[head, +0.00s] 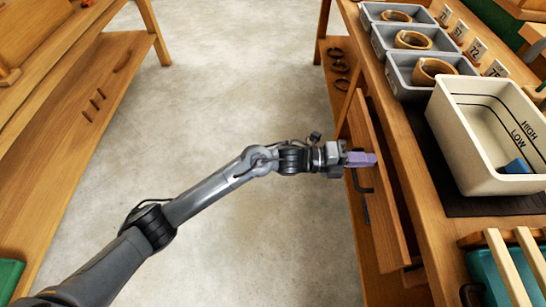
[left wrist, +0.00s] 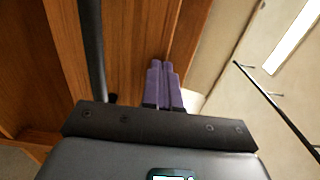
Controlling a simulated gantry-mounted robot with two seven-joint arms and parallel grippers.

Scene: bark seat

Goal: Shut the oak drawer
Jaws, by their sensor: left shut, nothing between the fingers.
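The oak drawer (head: 394,215) is in the wooden bench on the right of the head view. Its front stands out from the bench, with a narrow gap behind its top edge, so it is partly open. A black bar handle (head: 360,182) is on the front; a dark bar (left wrist: 92,45) at the left of the left wrist view looks like it. My left gripper (head: 372,160) has purple fingers, pressed together and empty. It is at the drawer front near the handle's far end; contact is unclear. The fingers (left wrist: 165,85) point at wood in the wrist view. My right gripper is not in view.
The bench top holds grey bins (head: 408,77) with wooden rings, a white tub (head: 455,135) marked HIGH and LOW, and a slatted rack (head: 505,265). Open concrete floor (head: 240,80) lies left of the drawer.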

